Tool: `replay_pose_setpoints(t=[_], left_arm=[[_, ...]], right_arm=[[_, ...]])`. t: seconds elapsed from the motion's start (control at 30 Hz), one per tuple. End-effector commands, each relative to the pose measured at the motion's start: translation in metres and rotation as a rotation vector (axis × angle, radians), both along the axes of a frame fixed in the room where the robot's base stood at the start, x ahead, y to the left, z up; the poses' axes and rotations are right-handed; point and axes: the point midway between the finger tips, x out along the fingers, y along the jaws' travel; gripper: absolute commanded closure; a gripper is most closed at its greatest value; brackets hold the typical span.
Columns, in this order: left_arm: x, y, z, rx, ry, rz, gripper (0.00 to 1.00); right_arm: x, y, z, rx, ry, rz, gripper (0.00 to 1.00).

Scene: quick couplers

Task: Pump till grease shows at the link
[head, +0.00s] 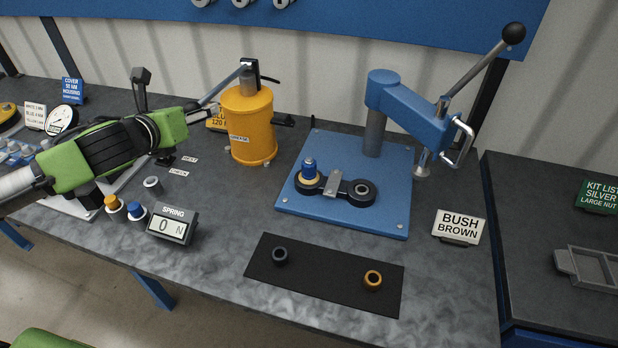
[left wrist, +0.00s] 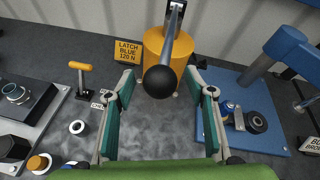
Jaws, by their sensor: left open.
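The yellow grease pump (head: 250,135), labelled GREASE, stands near the back of the bench. Its lever (head: 226,84) slopes down to the left from the top bracket. In the left wrist view the lever's black ball knob (left wrist: 158,82) appears between the spread fingers of my left gripper (left wrist: 160,92), with gaps on both sides. In the head view my left gripper (head: 192,110) is left of the pump, partly hidden by its own green body. The dark link (head: 337,188) lies on the blue press plate, with a blue-topped fitting (head: 309,169) at its left eye. My right gripper is out of view.
The blue press (head: 410,108) with its long lever stands right of the pump. A black mat (head: 320,282) with two rings lies in front. A spring display (head: 172,226) reading 0 N and small coloured parts stand at the front left. Bare bench lies between.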

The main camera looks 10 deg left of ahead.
Motion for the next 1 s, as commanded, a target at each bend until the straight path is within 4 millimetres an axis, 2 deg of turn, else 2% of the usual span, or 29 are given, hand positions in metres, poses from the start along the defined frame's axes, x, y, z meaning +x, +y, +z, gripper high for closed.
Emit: replay_pose_setpoints(t=[0.63,1.0], left_arm=[[-0.058,-0.001,0.024,0.005,-0.001,0.001,0.50],[-0.063,-0.002,0.026,0.001,-0.001,0.000,0.50]], right_arm=[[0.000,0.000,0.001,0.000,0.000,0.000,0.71],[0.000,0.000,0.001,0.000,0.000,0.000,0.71]])
